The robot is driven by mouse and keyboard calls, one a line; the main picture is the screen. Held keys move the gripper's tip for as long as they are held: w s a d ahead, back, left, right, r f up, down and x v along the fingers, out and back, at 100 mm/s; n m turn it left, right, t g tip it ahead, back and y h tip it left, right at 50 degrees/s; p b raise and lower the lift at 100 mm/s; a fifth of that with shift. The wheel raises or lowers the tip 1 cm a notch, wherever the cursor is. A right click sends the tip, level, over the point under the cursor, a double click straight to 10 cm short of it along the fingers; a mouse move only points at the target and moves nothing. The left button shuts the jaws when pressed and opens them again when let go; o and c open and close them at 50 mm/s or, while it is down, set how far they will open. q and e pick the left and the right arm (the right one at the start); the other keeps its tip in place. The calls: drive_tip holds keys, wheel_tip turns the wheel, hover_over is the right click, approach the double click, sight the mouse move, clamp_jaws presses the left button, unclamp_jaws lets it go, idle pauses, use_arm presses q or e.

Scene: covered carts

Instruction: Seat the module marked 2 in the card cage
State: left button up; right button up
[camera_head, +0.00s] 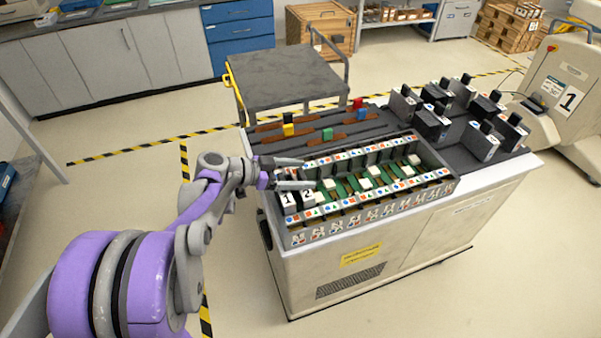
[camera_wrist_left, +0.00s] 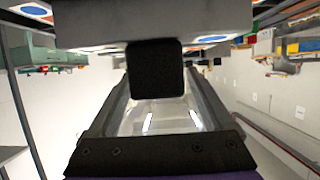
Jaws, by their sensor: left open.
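The card cage (camera_head: 421,191) is a long open box at the front of the covered cart. The module marked 2 (camera_head: 308,194) stands in its left end, beside the module marked 1 (camera_head: 288,199). I cannot tell how deep it sits. My left gripper (camera_head: 305,173) is open, with its fingers just above and behind these modules. In the left wrist view, a black handle (camera_wrist_left: 155,68) on a grey body (camera_wrist_left: 200,22) shows between the open fingers. No number is visible there, and I cannot tell whether the fingers touch it. My right gripper is out of view.
Several dark modules (camera_head: 432,122) stand on the cart top at the right. Red, blue and yellow-handled tools (camera_head: 288,128) lie behind the cage. A grey trolley (camera_head: 285,78) is behind the cart. A beige machine marked 1 (camera_head: 566,100) stands at right.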

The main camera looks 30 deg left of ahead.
use_arm(q)
drive_tip(key=v, duration=1)
drive_tip(key=shift+s, duration=0.15)
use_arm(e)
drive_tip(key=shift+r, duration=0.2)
use_arm(q)
drive_tip(key=shift+r, duration=0.15)
drive_tip(key=shift+a, duration=0.1)
